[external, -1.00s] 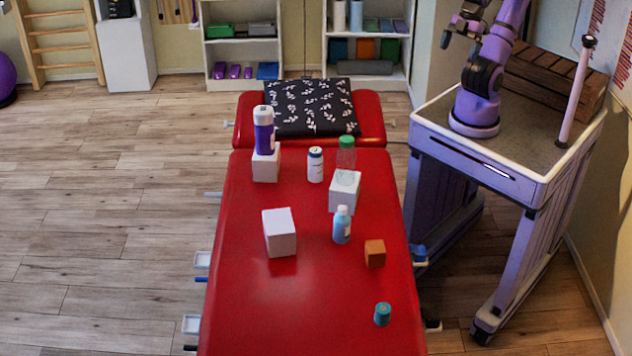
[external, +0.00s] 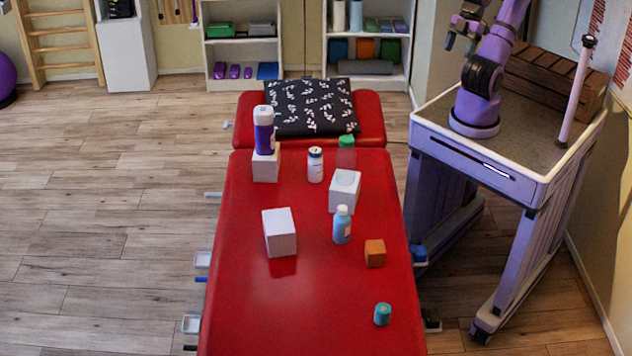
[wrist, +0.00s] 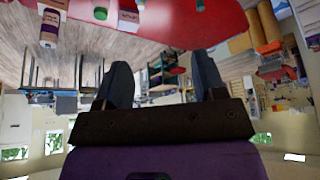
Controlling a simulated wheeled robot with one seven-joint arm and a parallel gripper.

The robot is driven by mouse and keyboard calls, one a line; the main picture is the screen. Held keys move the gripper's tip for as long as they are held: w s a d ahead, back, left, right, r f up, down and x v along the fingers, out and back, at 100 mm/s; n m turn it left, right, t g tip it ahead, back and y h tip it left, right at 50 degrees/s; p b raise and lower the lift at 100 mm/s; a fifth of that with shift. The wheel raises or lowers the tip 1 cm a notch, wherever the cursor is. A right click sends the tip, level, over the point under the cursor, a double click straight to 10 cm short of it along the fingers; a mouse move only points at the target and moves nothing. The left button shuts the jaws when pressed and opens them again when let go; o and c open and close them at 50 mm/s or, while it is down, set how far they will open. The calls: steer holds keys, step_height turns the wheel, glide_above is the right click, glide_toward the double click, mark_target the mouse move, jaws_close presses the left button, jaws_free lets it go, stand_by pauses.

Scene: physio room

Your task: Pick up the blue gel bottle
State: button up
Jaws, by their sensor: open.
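The blue gel bottle (external: 342,227) is light blue with a white cap. It stands upright on the red treatment table (external: 310,310), in front of a white block and left of an orange-brown block. My gripper (external: 461,36) is high at the top right in the external view, well away from the bottle, above the side cart. In the wrist view, the two dark fingers of my gripper (wrist: 161,80) are spread with nothing between them. That view is upside down, and I cannot tell the blue gel bottle in it.
A purple bottle (external: 264,132) stands on a white block (external: 265,167). A white bottle (external: 315,165), a green-capped clear bottle (external: 346,150), white blocks (external: 345,196) (external: 280,235), the orange-brown block (external: 375,253) and a teal cylinder (external: 382,314) are also there. The table's front left is clear.

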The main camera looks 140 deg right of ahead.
steer(key=g, duration=0.5)
glide_above(343, 207)
step_height(343, 207, down, 35)
step_height(343, 207, down, 12)
steer(key=shift+r, duration=0.15)
steer(key=shift+m, duration=0.3)
steer(key=shift+c, duration=0.2)
jaws_close()
